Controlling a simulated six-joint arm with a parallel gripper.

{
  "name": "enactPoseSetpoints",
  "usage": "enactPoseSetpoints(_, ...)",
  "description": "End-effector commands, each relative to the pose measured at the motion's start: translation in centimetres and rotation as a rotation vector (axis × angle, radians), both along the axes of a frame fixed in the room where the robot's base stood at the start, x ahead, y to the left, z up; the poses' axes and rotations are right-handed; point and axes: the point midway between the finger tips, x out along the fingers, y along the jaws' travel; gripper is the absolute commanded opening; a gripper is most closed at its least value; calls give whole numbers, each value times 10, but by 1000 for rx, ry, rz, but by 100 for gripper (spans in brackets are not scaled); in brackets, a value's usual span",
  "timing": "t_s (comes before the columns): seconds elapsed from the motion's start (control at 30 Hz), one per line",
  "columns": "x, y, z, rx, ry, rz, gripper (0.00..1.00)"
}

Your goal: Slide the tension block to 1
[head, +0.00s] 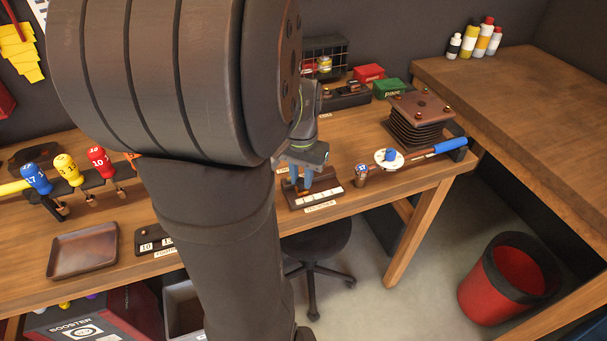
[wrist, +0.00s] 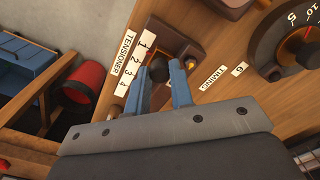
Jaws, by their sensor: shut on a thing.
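The tensioner (wrist: 188,32) is a brown base with a dark slot, beside a white strip (wrist: 134,64) numbered 1 to 4. The tension block (wrist: 158,69) shows as a dark rounded knob between the blue fingers of my gripper (wrist: 165,66). My gripper is shut on it. The knob appears roughly level with the 2, though the slanted view makes this inexact. In the head view my gripper (head: 308,180) reaches down to the tensioner's base, and its fingers hide most of the block. The numbered strip (head: 320,198) lies in front of it.
A dial (wrist: 292,45) and a "TIMING" label (wrist: 208,78) are right of the tensioner in the wrist view. My arm covers the middle bench.

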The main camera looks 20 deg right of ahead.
Motion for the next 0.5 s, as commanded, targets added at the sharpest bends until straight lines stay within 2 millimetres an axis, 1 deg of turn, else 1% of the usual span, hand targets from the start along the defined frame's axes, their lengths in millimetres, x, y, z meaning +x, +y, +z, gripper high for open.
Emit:
enactPoseSetpoints(0.07,0,4,0,0,0,1,0)
enactPoseSetpoints(0.27,0,4,0,0,0,0,0)
enactPoseSetpoints(0.3,0,4,0,0,0,0,29)
enactPoseSetpoints(0.37,0,4,0,0,0,0,40)
enactPoseSetpoints(0.4,0,4,0,0,0,0,43)
enactPoseSetpoints(0.5,0,4,0,0,0,0,43)
